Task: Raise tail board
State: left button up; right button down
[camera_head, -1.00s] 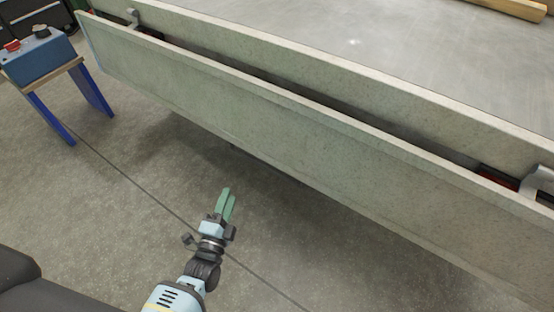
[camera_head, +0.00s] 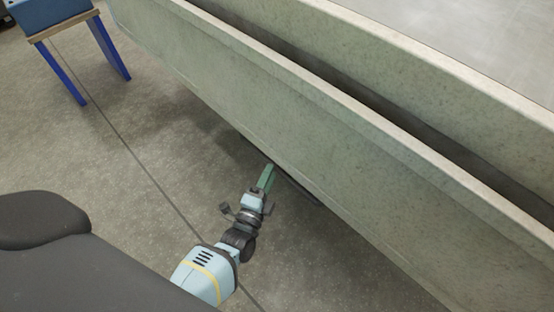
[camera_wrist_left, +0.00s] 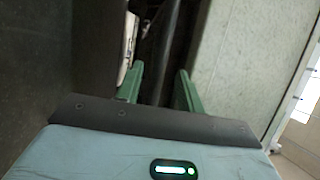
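The tail board (camera_head: 330,145) is a long grey-green speckled panel running from upper left to lower right in the head view. It hangs low, leaning outward, with a dark gap between its top edge and the trailer's bed side. My left gripper (camera_head: 266,178), with green fingers, is low at the tail board's bottom edge. There the pale tail board (camera_wrist_left: 240,65) rises to the right of the fingers. Whether they touch it cannot be told. My right gripper is out of view.
The trailer's bed side (camera_head: 400,50) runs behind the tail board. A blue box (camera_head: 45,12) stands on a stand with blue legs (camera_head: 110,47) at upper left. The concrete floor (camera_head: 130,150) between it and my arm is clear.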

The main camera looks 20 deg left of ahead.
aim_at(276, 161)
pick_arm(q)
jog(key=w, duration=0.2)
jog(key=w+b, duration=0.1)
jog(key=w, duration=0.1)
jog(key=shift+a+r, duration=0.15)
jog(key=shift+w+r+b, duration=0.1)
jog(key=shift+w+b, duration=0.35)
jog(key=shift+w, duration=0.4)
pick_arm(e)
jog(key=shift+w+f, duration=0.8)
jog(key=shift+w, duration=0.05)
pick_arm(q)
jog(key=shift+r, duration=0.1)
jog(key=c, duration=0.7)
grip_shut()
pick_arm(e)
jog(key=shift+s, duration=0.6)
